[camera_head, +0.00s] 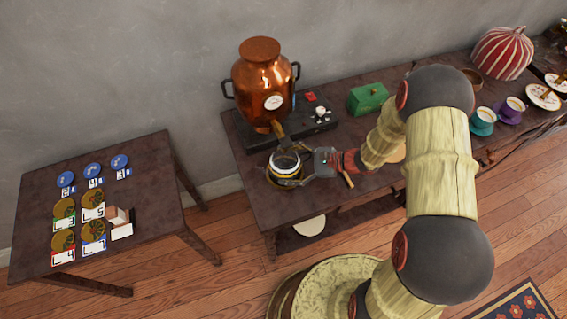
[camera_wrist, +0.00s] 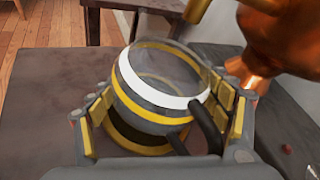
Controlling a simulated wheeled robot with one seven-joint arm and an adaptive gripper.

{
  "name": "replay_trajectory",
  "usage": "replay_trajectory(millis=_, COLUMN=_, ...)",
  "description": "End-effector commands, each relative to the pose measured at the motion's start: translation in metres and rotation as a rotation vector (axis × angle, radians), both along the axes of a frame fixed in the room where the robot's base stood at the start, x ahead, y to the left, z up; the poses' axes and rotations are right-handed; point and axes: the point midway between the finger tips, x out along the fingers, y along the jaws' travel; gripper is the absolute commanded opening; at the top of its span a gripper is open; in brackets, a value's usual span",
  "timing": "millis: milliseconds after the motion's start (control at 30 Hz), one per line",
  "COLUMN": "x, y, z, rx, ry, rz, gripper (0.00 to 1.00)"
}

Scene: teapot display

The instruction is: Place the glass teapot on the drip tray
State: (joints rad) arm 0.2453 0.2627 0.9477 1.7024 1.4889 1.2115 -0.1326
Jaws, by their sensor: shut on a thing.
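The glass teapot (camera_head: 286,161) is clear, with a white band, a yellow band and a dark handle. It is between the fingers of my gripper (camera_head: 289,177) at the front left of the long table, just below the copper urn's spout. In the wrist view the teapot (camera_wrist: 158,98) fills the middle, with yellow finger pads of my gripper (camera_wrist: 160,108) on both sides. My gripper is shut on it. A dark round surface with a yellow rim (camera_wrist: 140,143) shows beneath the teapot; it may be the drip tray. I cannot tell whether they touch.
The copper urn (camera_head: 262,85) stands on a black base right behind the teapot, its spout close above. A green box (camera_head: 367,98) is to the right. A side table (camera_head: 145,201) with cards and discs stands left. The long table's front left corner is bare.

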Motion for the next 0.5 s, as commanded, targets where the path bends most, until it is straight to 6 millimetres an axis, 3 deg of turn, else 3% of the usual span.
replay_trajectory(millis=400, x=0.0007, y=0.0003, z=-0.0039, rx=0.000, ry=-0.003, rz=-0.001, gripper=0.43)
replay_trajectory(millis=433, x=0.0005, y=0.0002, z=-0.0039, rx=0.000, ry=-0.002, rz=0.000, gripper=0.79)
replay_trajectory(millis=500, x=0.0004, y=0.0002, z=-0.0033, rx=0.000, ry=-0.002, rz=0.000, gripper=0.83)
